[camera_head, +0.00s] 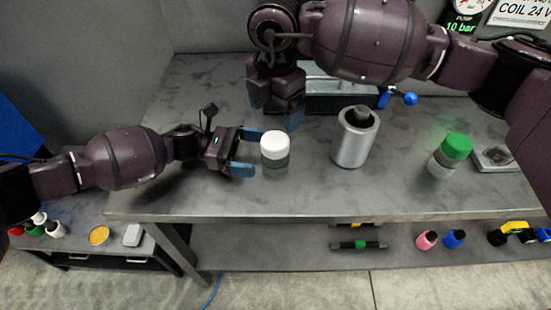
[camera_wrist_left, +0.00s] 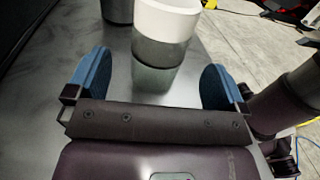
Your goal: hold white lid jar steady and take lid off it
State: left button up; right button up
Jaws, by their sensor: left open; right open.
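The white lid jar stands upright on the metal bench, with its white lid (camera_head: 275,143) on top of a see-through grey body (camera_head: 275,162). My left gripper (camera_head: 248,152) is open just left of the jar, its blue fingers pointing at it. In the left wrist view the lid (camera_wrist_left: 166,20) and jar body (camera_wrist_left: 158,55) show ahead, between and beyond the open fingers (camera_wrist_left: 157,80). My right gripper (camera_head: 279,112) is open above and behind the jar, its blue fingers pointing down; it touches nothing that I can see.
A silver cylinder (camera_head: 355,140) with a dark top stands right of the jar. A green-lidded jar (camera_head: 453,152) and a small scale-like plate (camera_head: 497,158) are farther right. A device with a blue-knobbed lever (camera_head: 410,98) stands behind. The bench front (camera_head: 330,200) is clear.

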aim_at(275, 140)
pick_arm(q)
jog(key=shift+s+d, duration=0.2)
jog(key=shift+d, duration=0.8)
jog(key=shift+s+d, duration=0.15)
jog(key=shift+d, duration=0.9)
jog(key=shift+s+d, duration=0.2)
jog(key=shift+d, duration=0.8)
jog(key=c, duration=1.7)
jog(key=shift+c, duration=0.6)
pick_arm(e)
jog(key=shift+n, duration=0.3)
jog(key=n, duration=0.3)
jog(key=shift+f+n, duration=0.25)
jog(key=shift+n, duration=0.15)
jog(key=shift+f, duration=3.8)
